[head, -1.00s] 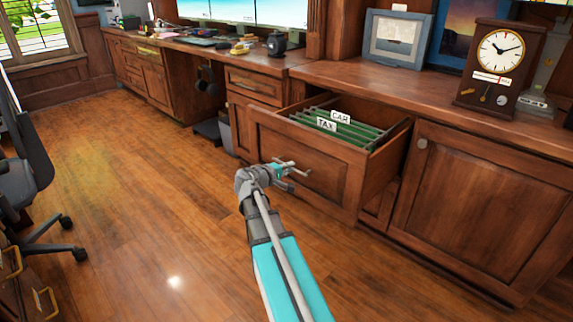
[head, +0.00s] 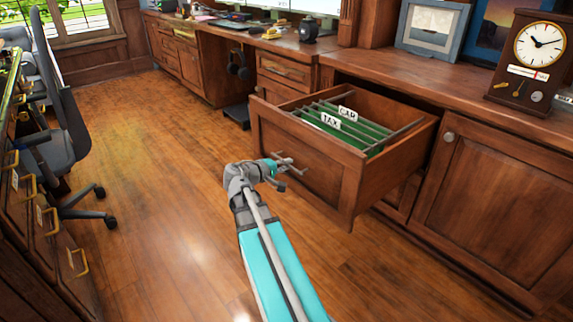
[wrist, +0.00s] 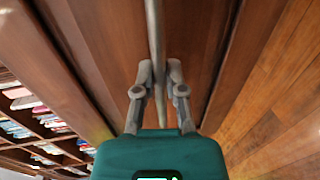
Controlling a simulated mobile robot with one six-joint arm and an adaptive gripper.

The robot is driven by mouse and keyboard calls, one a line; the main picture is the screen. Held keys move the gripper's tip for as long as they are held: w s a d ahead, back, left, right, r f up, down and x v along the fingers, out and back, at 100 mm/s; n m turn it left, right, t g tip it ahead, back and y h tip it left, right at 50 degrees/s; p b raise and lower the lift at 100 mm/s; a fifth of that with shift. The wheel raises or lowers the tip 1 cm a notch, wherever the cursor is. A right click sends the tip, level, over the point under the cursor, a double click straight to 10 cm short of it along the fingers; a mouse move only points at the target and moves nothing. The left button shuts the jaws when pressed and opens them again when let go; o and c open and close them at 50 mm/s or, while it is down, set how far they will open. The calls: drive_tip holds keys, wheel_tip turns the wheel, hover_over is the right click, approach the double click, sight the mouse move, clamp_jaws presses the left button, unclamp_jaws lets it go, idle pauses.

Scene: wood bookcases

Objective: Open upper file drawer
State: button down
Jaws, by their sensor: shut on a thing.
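The upper file drawer (head: 305,172) is a wooden drawer standing well out from the cabinet. Green hanging files (head: 352,128) with "TAX" and "CAR" labels show inside it. My gripper (head: 283,170) is at the drawer's front panel. In the wrist view, my gripper (wrist: 160,85) has its two fingers on either side of a grey metal bar handle (wrist: 155,35), shut on it. The handle's far end runs out of the wrist view at the top.
A lower cabinet door (head: 500,205) is to the right of the drawer. The countertop above holds a clock (head: 535,60) and picture frames (head: 430,28). An office chair (head: 65,150) and a drawer unit (head: 40,235) stand at left. The wooden floor (head: 150,200) between is clear.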

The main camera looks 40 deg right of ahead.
drive_tip(key=shift+w+d, duration=0.1)
drive_tip(key=shift+w, duration=0.3)
drive_tip(key=c, duration=0.8)
unclamp_jaws()
drive_tip(key=shift+w+f, duration=0.1)
drive_tip(key=shift+c, duration=0.2)
drive_tip(key=shift+o, duration=0.7)
drive_tip(key=shift+d, duration=0.1)
drive_tip(key=shift+s, duration=0.2)
drive_tip(key=shift+s, duration=0.1)
drive_tip(key=shift+s, duration=0.15)
